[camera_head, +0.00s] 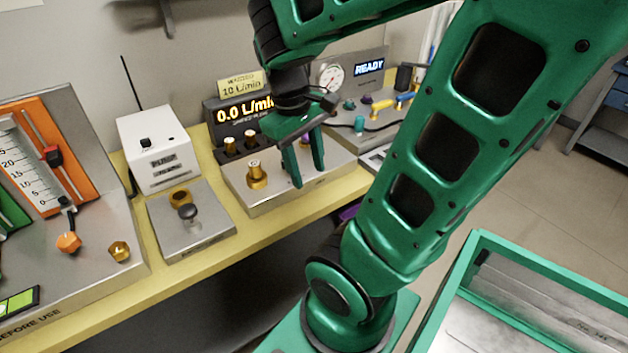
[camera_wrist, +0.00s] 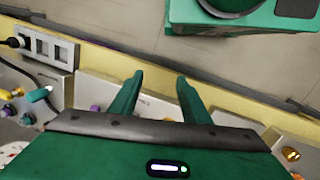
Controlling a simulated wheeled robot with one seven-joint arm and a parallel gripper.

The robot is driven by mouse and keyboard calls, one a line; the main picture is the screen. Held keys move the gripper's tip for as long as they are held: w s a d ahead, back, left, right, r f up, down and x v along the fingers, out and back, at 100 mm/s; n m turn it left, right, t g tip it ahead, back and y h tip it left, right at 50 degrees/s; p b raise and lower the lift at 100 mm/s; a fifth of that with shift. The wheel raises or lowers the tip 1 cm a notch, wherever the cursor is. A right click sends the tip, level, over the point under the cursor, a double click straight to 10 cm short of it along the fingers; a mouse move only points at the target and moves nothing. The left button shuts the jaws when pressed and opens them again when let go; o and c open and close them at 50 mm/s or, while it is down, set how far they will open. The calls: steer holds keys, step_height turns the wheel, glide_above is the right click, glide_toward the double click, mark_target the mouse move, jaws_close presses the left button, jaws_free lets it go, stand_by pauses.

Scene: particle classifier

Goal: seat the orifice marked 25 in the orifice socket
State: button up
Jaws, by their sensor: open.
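My gripper (camera_head: 308,176) hangs open and empty over the right part of a silver block (camera_head: 285,194) in the head view. In the wrist view its two fingers (camera_wrist: 159,77) are apart with nothing between them. A brass piece with a pale top (camera_head: 257,175) stands upright on the block, left of my gripper. A purple piece (camera_head: 305,138) is partly hidden behind my gripper. I cannot clearly identify the orifice socket.
A display (camera_head: 238,111) reads 0.0 L/min. A panel with coloured fittings (camera_head: 380,105) stands at the back right. The yellow bench edge (camera_head: 272,226) runs in front.

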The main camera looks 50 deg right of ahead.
steer(key=s+m, duration=0.1)
steer(key=s+a+m+y, duration=0.1)
steer(key=s+m, duration=0.1)
steer(key=s+a+m+t, duration=0.1)
steer(key=m, duration=0.1)
steer(key=shift+s+f+y, duration=0.15)
steer(key=shift+s+y, duration=0.15)
steer(key=shift+y, duration=0.1)
steer(key=shift+w+f, duration=0.25)
steer(key=shift+w, duration=0.35)
stand_by(1.0)
